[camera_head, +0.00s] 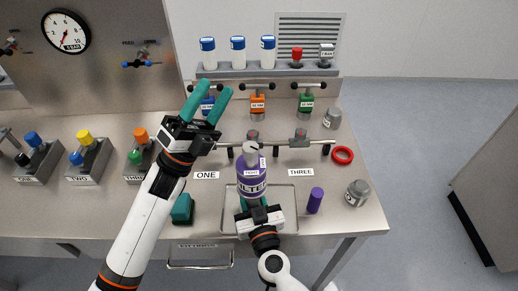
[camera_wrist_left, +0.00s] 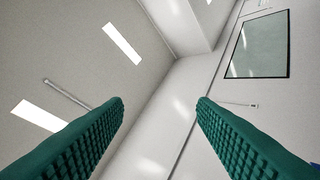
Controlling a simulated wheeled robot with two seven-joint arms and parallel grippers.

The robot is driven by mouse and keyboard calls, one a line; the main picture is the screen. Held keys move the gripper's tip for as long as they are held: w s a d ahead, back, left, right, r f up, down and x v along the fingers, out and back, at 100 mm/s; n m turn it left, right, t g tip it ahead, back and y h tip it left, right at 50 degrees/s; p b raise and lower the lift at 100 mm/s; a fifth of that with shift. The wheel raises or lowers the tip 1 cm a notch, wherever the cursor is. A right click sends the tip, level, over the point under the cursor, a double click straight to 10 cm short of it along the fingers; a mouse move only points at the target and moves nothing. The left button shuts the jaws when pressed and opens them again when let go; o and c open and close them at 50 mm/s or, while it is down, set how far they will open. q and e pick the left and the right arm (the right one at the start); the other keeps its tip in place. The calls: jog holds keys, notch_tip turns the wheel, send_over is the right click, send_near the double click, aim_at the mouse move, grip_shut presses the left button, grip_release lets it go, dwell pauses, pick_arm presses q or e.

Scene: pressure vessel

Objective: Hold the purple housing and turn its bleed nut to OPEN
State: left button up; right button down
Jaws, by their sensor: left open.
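The purple housing (camera_head: 251,183) stands upright over the tray at the front middle of the bench, with a white lettered band around it. Its grey bleed nut (camera_head: 251,148) is on top, and a small label just below reads TIGHT. My right gripper (camera_head: 252,203) comes from the front and its teal fingers close on the lower part of the housing, which hides most of them. My left gripper (camera_head: 211,98) is raised to the left of the housing, open and empty, fingers pointing up and away. The left wrist view shows only its two fingers (camera_wrist_left: 160,115), walls and ceiling.
The metal tray (camera_head: 288,222) lies under the housing. A purple cylinder (camera_head: 315,200), a grey weight (camera_head: 357,193) and a red ring (camera_head: 343,155) are to the right. A bar fixture (camera_head: 300,141) and a rack with several bottles (camera_head: 268,71) are behind. Valve blocks (camera_head: 90,162) stand left.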

pick_arm(q)
jog(key=m+g+h, duration=0.3)
jog(key=m+g, duration=0.3)
jog(key=m, duration=0.2)
jog(key=m+g+y, duration=0.9)
jog(key=m+g, duration=0.7)
jog(key=m, duration=0.3)
send_near(251, 150)
jog(key=x, duration=1.1)
jog(key=shift+w+d+f, duration=0.3)
jog(key=shift+d+f, duration=0.05)
jog(key=c, duration=1)
